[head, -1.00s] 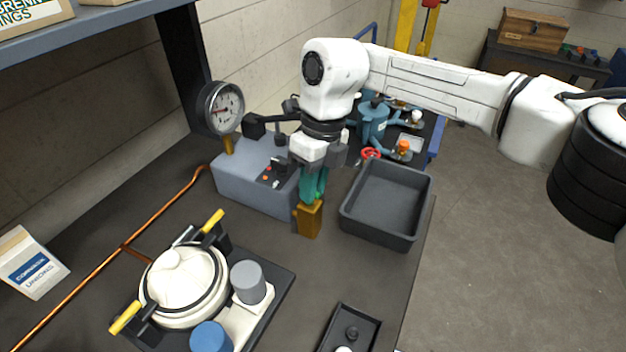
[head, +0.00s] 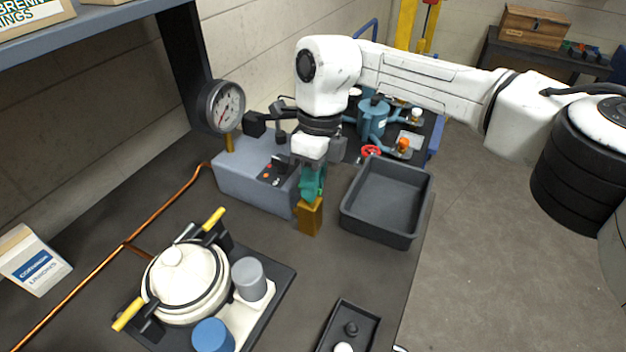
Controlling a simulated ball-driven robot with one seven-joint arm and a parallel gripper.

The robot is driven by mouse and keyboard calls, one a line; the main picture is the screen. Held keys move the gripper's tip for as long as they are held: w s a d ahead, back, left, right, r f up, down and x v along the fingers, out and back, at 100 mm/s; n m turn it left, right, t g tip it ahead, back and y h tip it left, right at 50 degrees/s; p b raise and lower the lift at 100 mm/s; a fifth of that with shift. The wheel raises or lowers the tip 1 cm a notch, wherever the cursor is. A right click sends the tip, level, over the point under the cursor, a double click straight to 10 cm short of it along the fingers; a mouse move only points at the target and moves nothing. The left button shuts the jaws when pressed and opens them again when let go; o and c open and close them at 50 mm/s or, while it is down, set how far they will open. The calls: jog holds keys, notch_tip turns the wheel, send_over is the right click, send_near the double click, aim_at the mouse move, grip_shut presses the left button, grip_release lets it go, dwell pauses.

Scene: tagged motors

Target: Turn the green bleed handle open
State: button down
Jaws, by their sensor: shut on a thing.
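The green bleed handle (head: 312,184) shows as a green piece on top of a brass block (head: 309,217) in the middle of the bench, in front of a grey box. My gripper (head: 313,165) points down over it and is shut on the green handle. The fingers and the upper part of the handle hide each other in part, so the exact grip and the handle's angle cannot be told. A pressure gauge (head: 226,107) stands on a brass stem at the left of the grey box (head: 243,178).
An empty grey tray (head: 386,236) stands close to the right of the brass block. A white lidded pot (head: 186,280) with yellow handles sits at the front left. A copper pipe (head: 165,224) runs along the left. Bare bench lies in front of the block.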

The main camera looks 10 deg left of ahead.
jog(key=c, duration=1.1)
grip_release()
jog(key=shift+r, duration=0.1)
jog(key=r, duration=0.3)
jog(key=w+r, duration=0.1)
jog(key=r, duration=0.3)
jog(key=w+r+b, duration=0.1)
jog(key=r, duration=0.2)
jog(key=shift+d+r, duration=0.2)
jog(key=shift+d, duration=0.1)
